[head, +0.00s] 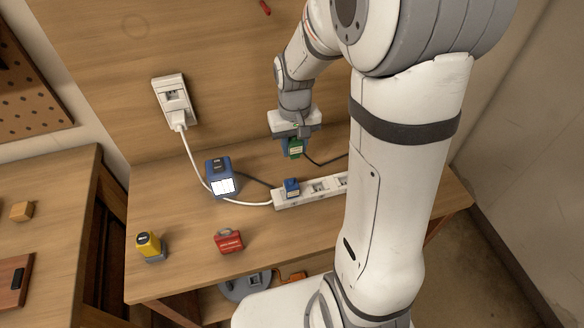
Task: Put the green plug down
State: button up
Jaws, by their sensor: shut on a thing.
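The green plug (294,148) is in my gripper (297,143), which is shut on it. The gripper points down and holds the plug near the back of the workbench, behind the white power strip (323,190). I cannot tell whether the plug touches the bench. A dark cord runs from near the plug to the right and passes behind my arm. A blue plug (292,188) sits in the left end of the strip. My arm hides the right end of the strip.
A blue box (221,178) with a white face stands left of the strip. A wall socket (174,101) holds a white plug and cord. The front middle of the bench (190,265) is clear.

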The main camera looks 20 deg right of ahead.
jog(key=f, duration=0.5)
jog(key=shift+w+f, duration=0.25)
jog(key=shift+f, duration=0.1)
jog(key=shift+s+f+p, duration=0.1)
jog(key=shift+f+p, duration=0.3)
jog(key=shift+f, duration=1.65)
jog(key=shift+f, duration=0.1)
jog(key=shift+f, duration=0.15)
jog(key=o, duration=1.1)
jog(key=shift+c, duration=0.2)
